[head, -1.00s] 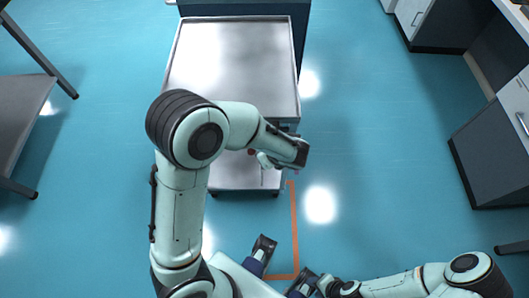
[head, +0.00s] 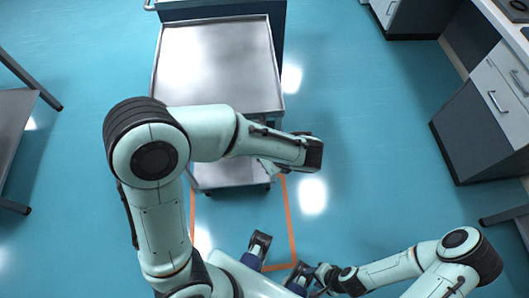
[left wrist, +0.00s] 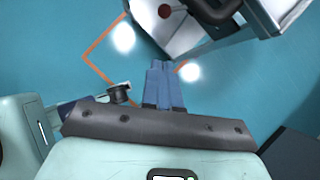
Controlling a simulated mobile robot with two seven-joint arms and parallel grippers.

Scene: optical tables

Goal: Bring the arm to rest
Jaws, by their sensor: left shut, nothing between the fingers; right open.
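My left arm reaches up and over from the bottom left in the head view, its elbow large and near the camera. Its wrist end lies beside the cart's lower right side; its fingers cannot be made out there. In the left wrist view my left gripper (left wrist: 164,86) shows two blue fingers pressed together, with nothing between them, above the floor. My right arm is folded low at the bottom right of the head view. My right gripper (head: 322,279) is small there, open, with no object visible in it.
A steel cart (head: 215,60) stands ahead, behind my left arm. An orange floor line (head: 290,222) runs near it. A grey table (head: 14,125) is at the left, drawer cabinets (head: 490,105) at the right. Blue floor between cart and cabinets is clear.

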